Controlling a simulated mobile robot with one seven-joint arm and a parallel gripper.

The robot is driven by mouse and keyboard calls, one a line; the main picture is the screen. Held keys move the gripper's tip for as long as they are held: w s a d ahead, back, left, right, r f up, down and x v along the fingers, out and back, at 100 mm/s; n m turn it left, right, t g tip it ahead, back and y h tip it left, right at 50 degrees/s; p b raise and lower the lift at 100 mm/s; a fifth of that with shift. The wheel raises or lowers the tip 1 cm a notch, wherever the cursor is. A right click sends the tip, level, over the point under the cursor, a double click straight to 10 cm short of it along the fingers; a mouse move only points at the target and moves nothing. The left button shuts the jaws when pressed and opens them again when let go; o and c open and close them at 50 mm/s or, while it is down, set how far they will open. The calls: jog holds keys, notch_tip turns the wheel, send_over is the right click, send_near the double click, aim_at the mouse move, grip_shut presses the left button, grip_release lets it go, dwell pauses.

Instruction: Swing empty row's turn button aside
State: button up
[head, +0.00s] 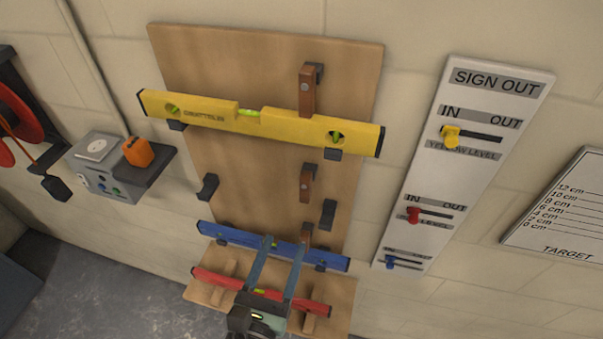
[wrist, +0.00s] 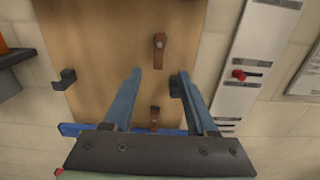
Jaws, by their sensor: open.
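The empty middle row of the wooden board has two dark hooks, one at the left (head: 207,187) and one at the right (head: 327,214). Its brown turn button (head: 306,184) hangs upright between them, nearer the right hook. In the wrist view this turn button (wrist: 159,52) stands just beyond my fingertips, apart from them. My gripper (head: 284,241) is open and empty, its blue fingers spread in front of the lower board. In the wrist view my gripper (wrist: 159,74) has the right hook close by its right finger.
A yellow level (head: 205,114) rests in the top row below another turn button (head: 308,92). A blue level (head: 222,235) sits in the lower row, and a red level (head: 215,279) lies below it, both partly behind my fingers. A sign-out panel (head: 447,180) hangs at the right.

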aim_at(304, 190)
jog(key=p+x, duration=0.2)
jog(key=x, duration=1)
jog(key=shift+w, duration=0.4)
grip_shut()
